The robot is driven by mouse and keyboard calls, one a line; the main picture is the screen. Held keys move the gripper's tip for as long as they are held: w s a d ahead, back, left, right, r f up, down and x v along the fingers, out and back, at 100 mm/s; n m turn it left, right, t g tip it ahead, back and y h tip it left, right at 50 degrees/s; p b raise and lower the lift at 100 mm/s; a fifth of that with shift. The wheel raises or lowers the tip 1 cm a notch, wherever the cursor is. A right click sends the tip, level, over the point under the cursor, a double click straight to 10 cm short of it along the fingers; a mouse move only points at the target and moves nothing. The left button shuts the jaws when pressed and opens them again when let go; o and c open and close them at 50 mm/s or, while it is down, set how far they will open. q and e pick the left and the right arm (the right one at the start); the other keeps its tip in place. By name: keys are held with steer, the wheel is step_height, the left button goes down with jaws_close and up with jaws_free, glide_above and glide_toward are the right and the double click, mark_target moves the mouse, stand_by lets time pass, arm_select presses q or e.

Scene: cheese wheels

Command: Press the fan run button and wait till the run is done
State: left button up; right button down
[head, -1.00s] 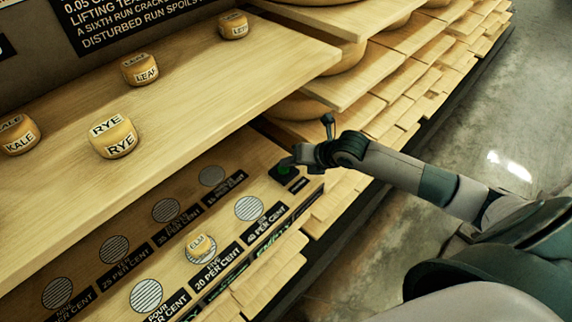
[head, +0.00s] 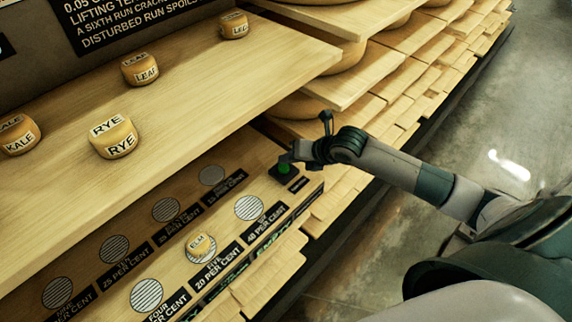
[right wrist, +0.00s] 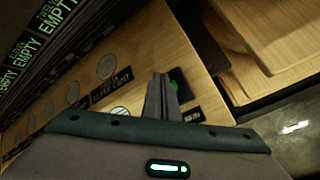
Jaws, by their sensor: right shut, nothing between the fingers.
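The fan run button is a green knob (head: 284,167) on a dark square base at the right end of the lower shelf. It also shows in the right wrist view (right wrist: 177,84), partly hidden behind my fingers. My right gripper (head: 287,157) is shut and empty, its fingertips at or just above the button; I cannot tell whether they touch it. A small cheese marked ELM (head: 201,246) sits on the round vent labelled five, 20 per cent. My left gripper is not in view.
The upper shelf (head: 190,95) overhangs the lower one and carries cheeses marked RYE (head: 113,137), KALE (head: 19,135), LEAF (head: 140,69) and another at the back. Other round vents (head: 248,208) on the lower shelf are bare. Open floor lies to the right.

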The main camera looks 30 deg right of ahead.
mark_target(285, 169)
steer(key=shift+w+a+r+p, duration=0.15)
steer(key=shift+a+r+p, duration=0.05)
steer(key=shift+r+p, duration=0.35)
steer(key=shift+w+a+r+p, duration=0.15)
steer(key=shift+r+p, duration=0.3)
steer(key=shift+r, duration=0.05)
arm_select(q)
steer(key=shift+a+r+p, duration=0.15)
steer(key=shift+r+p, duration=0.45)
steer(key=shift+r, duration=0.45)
arm_select(e)
steer(key=shift+s+r, duration=0.15)
steer(key=shift+r, duration=0.7)
steer(key=shift+a, duration=0.1)
